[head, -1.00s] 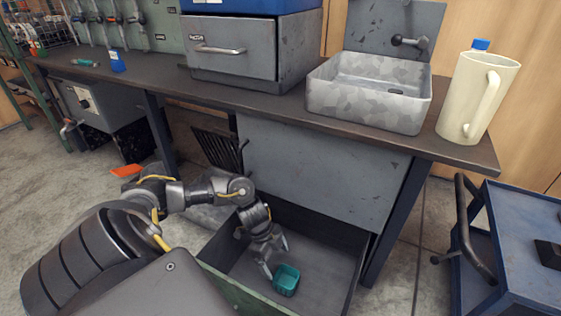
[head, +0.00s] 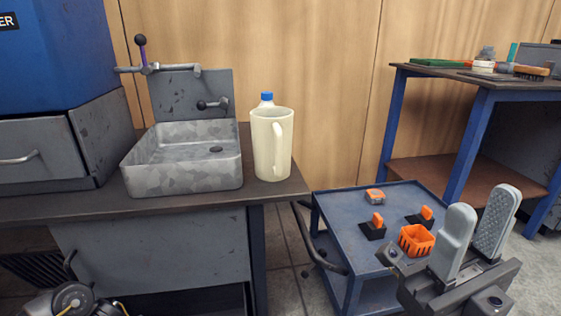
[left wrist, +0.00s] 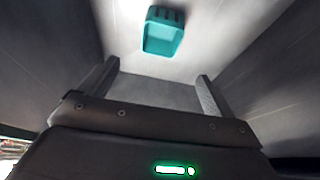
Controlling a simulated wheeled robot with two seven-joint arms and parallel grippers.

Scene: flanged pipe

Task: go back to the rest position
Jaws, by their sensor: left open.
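My right gripper (head: 482,215) shows at the lower right of the head view, fingers up and a gap between them. It is open and empty, in front of the blue cart's right side. My left gripper (left wrist: 155,70) shows in the left wrist view with its fingers wide apart and nothing between them. Beyond its fingertips a small teal bin (left wrist: 163,32) lies in the grey drawer (left wrist: 265,60). In the head view only a piece of my left arm shows at the bottom left; the left gripper is out of that frame.
A workbench (head: 275,192) carries a metal sink (head: 185,178) and a cream jug (head: 266,150). The blue cart (head: 340,210) holds an orange basket (head: 416,241) and small orange-and-black parts. A second table (head: 440,80) stands at the back right.

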